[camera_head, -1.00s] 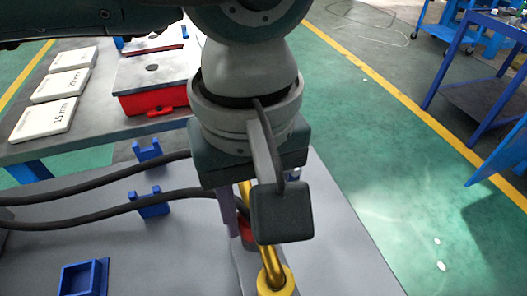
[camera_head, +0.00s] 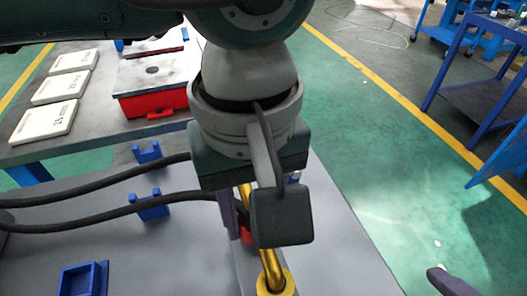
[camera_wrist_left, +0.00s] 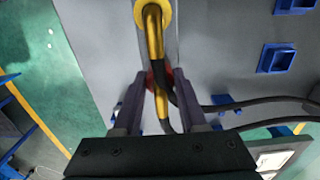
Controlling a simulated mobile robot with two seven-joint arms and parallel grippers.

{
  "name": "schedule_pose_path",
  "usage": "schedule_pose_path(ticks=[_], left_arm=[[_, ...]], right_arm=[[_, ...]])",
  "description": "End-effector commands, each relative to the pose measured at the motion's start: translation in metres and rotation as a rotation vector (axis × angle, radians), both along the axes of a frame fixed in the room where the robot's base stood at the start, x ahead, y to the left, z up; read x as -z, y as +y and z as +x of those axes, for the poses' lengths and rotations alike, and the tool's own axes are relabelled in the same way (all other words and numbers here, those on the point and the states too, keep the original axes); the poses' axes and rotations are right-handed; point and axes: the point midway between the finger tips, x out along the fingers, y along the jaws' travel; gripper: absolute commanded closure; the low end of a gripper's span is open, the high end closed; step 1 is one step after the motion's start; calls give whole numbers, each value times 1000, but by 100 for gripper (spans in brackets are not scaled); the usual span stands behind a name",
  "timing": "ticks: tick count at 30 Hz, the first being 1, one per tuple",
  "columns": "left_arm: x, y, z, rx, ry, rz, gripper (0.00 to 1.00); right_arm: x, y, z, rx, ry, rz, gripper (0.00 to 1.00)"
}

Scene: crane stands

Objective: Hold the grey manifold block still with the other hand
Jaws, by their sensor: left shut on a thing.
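The grey manifold block (camera_head: 243,268) runs beneath the gold pipe (camera_head: 268,255); it also shows in the left wrist view (camera_wrist_left: 174,35). The gold pipe rises from a round gold flange (camera_wrist_left: 154,8) and passes between my left fingers. My left gripper (camera_wrist_left: 160,76) is shut around a small red part (camera_wrist_left: 149,80) by the pipe and block; pipe and hose partly cover it. In the head view my left wrist hides most of this grip. One dark fingertip of my right gripper (camera_head: 450,282) shows at the lower right, apart from the block.
Black hoses (camera_head: 95,212) cross the grey table (camera_head: 335,250) through blue clips (camera_head: 150,205). A blue square holder (camera_head: 82,280) stands front left. A red case (camera_head: 150,98) and white plates (camera_head: 45,118) lie on a bench behind. Bare table lies right of the block.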

Motion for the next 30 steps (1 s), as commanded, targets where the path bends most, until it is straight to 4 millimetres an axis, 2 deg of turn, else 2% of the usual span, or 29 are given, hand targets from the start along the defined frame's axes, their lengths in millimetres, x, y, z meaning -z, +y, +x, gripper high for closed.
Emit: schedule_pose_path(ticks=[3,6,9,12,16,19,30], left_arm=[[-1,0,0,0,0,-1,100],[-1,0,0,0,0,-1,100],[-1,0,0,0,0,-1,100],[-1,0,0,0,0,-1,100],[-1,0,0,0,0,-1,100],[0,0,0,0,0,-1,100],[0,0,0,0,0,-1,100]], right_arm=[[2,35,-8,-453,-32,-309,5],[1,70,-21,-802,-83,-544,5],[0,101,-36,-1070,-142,-727,5],[0,121,-49,-1234,-190,-840,5],[0,134,-56,-1329,-224,-910,5],[3,137,-52,-1345,-231,-924,5],[32,150,-10,-1341,-230,-921,5]])
